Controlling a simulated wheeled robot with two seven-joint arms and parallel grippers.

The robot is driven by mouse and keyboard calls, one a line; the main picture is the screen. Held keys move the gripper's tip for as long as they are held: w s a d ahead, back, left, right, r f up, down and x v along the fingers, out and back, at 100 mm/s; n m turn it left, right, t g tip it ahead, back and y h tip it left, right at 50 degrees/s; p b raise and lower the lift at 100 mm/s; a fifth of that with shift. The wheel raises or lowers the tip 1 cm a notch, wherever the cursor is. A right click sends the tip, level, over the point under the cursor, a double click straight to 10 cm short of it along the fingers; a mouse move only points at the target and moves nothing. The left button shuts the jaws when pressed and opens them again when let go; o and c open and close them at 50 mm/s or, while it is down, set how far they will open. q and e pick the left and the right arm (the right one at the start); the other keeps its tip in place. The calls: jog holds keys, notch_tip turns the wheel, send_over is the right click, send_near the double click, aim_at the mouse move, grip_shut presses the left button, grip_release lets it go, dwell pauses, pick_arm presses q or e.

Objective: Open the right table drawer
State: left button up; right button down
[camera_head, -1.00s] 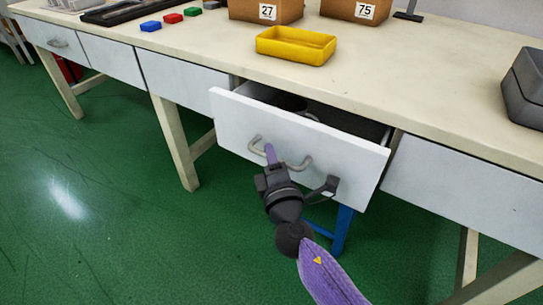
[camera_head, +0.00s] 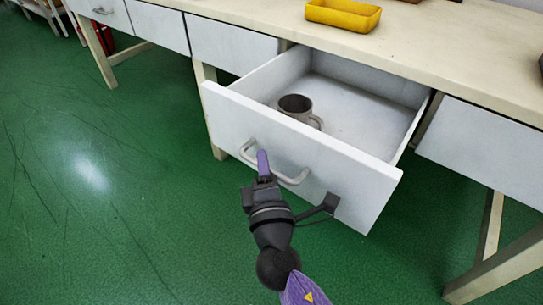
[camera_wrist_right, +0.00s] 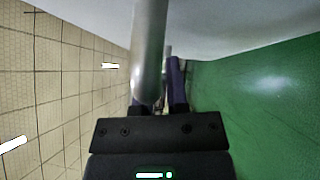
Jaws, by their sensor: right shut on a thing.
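The right table drawer (camera_head: 280,135) is pulled well out of the table in the head view, and its inside shows. Its curved grey handle (camera_head: 292,180) is on the white front. My right gripper (camera_head: 263,165) is at the handle, shut on it. In the right wrist view the handle bar (camera_wrist_right: 149,50) runs between the fingers and partly hides them. A grey metal mug (camera_head: 296,105) stands inside the drawer near its front left. My left gripper is not in view.
The cream tabletop (camera_head: 450,60) lies above the drawer, with a yellow tray (camera_head: 343,14) near the top. Closed white drawers flank the open one. The green floor (camera_head: 100,200) in front and to the left is clear.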

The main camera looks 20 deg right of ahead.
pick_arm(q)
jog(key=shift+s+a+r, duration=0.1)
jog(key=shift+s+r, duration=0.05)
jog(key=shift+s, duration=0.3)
pick_arm(e)
jog(key=shift+f, duration=0.1)
jog(key=c, duration=0.6)
grip_release()
jog(key=shift+c, duration=0.2)
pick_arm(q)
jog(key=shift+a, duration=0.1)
pick_arm(e)
jog(key=shift+s+a, duration=0.1)
jog(key=shift+s, duration=0.15)
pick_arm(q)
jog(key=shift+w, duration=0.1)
pick_arm(e)
jog(key=s+a+f, duration=0.1)
jog(key=s, duration=0.8)
jog(key=shift+s, duration=0.2)
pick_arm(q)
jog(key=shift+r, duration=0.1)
pick_arm(e)
jog(key=shift+f, duration=0.1)
